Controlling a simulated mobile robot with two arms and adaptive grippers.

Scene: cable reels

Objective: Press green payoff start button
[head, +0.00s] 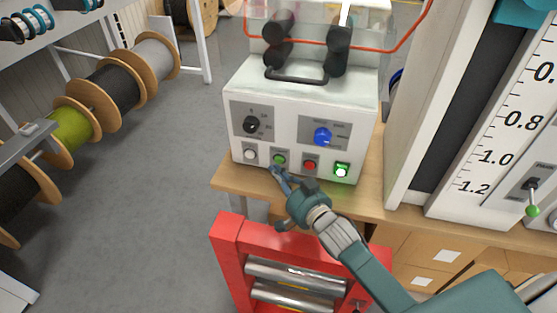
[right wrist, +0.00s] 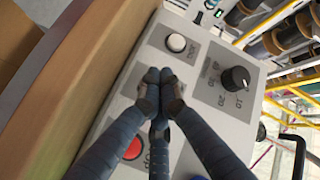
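A white control box (head: 300,112) stands on a wooden bench and carries a row of buttons on its front. The green button (head: 279,159) is second from the left, between a white button (head: 250,154) and a red button (head: 309,165). My right gripper (head: 275,170) is shut and empty, with its fingertips just below the green button in the head view. In the right wrist view the fingertips meet between the white button (right wrist: 176,42) and the red button (right wrist: 133,148) and hide the green one. Contact cannot be told. My left gripper is not in view.
A lit green button (head: 341,170) is at the row's right end. A black knob (head: 251,124) and a blue knob (head: 323,136) sit above the row. A red frame with metal rollers (head: 296,272) stands in front of the bench. Cable reels (head: 116,86) line the left.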

